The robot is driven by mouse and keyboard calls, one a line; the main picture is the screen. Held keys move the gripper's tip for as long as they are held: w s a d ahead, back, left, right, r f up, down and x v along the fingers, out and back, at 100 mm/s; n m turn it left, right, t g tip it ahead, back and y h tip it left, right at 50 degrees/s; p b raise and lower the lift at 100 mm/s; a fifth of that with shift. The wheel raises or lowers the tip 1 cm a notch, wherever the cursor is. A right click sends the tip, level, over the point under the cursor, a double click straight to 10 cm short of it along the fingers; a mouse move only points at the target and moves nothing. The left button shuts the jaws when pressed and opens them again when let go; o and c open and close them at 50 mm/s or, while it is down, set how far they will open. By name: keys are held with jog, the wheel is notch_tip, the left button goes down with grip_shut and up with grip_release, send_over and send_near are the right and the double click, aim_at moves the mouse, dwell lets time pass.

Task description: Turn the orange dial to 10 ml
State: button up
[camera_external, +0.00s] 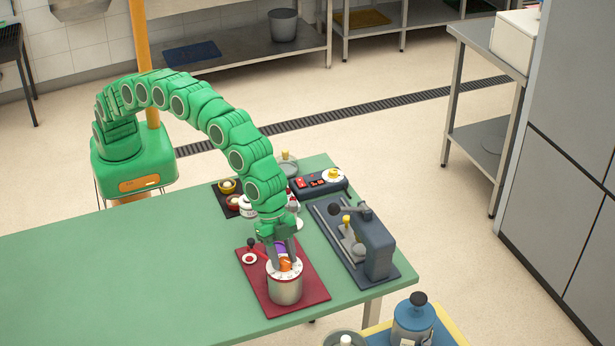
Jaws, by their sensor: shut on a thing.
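The orange dial (285,265) sits on top of a silver cylindrical container (285,291) with a pale ring around the dial. The marks on the ring are too small to read. The container stands on a dark red mat (310,269) near the table's right end. My gripper (284,262) points down from above, with its two fingers around the orange dial and shut on it. The fingers hide part of the dial.
A dark grey machine (377,248) on a grey mat stands to the right. A black control box (317,183) and small pots lie behind. The green table's (130,275) left side is clear.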

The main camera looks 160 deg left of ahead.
jog(key=o, duration=1)
jog(key=shift+r, duration=0.1)
jog(key=v, duration=0.7)
jog(key=shift+s+r, duration=0.2)
jog(key=shift+r, duration=0.05)
